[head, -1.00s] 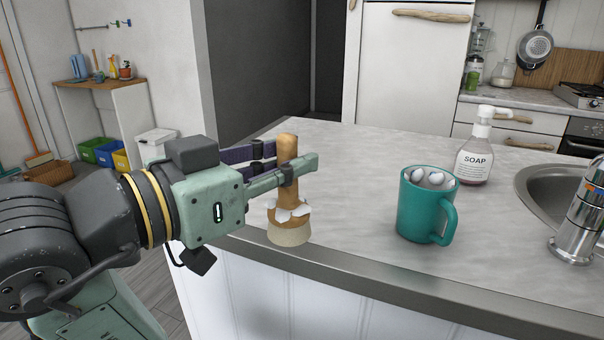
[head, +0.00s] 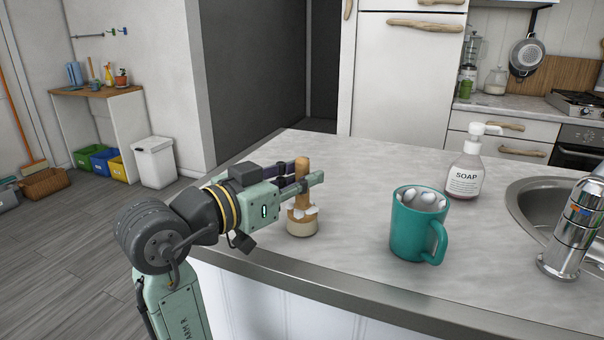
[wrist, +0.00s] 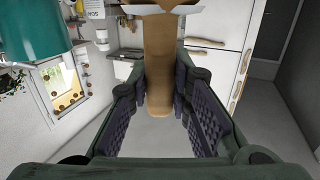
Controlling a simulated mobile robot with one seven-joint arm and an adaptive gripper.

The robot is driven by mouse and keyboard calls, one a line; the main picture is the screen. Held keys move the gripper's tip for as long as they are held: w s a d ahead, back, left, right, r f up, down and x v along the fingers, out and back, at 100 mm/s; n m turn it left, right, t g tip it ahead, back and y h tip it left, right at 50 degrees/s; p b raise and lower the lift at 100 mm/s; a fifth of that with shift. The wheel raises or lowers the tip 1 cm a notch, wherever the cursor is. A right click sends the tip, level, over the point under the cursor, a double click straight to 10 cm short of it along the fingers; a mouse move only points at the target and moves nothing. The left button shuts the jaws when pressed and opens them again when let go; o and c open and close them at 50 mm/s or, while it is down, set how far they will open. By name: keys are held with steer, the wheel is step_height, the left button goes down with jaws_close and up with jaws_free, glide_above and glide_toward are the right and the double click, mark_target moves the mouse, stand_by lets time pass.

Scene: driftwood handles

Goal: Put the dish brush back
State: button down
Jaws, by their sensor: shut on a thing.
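The dish brush (head: 304,215) has a wooden handle, a white torn-looking band and pale bristles pointing down. My gripper (head: 303,183) is shut on its handle and holds it upright over the left front part of the counter. I cannot tell whether the bristles touch the top. In the wrist view the handle (wrist: 158,65) stands between the ribbed finger pads. A teal mug (head: 417,235) stands on the counter to the right of the brush, with white rounded shapes inside. The mug also shows at the upper left of the wrist view (wrist: 32,30).
A soap bottle (head: 464,178) stands behind the mug. A sink (head: 530,200) with a chrome tap (head: 570,235) is at the right. The grey counter (head: 350,175) is clear behind the brush. A white bin (head: 154,162) and coloured boxes are on the floor at left.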

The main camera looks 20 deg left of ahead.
steer(key=shift+f, duration=0.2)
steer(key=c, duration=1.5)
jaws_free()
steer(key=shift+o, duration=0.2)
steer(key=shift+r, duration=0.2)
steer(key=shift+s+a, duration=0.1)
steer(key=shift+s, duration=0.1)
steer(key=b+v, duration=0.2)
steer(key=v, duration=0.9)
steer(key=shift+s+b, duration=0.3)
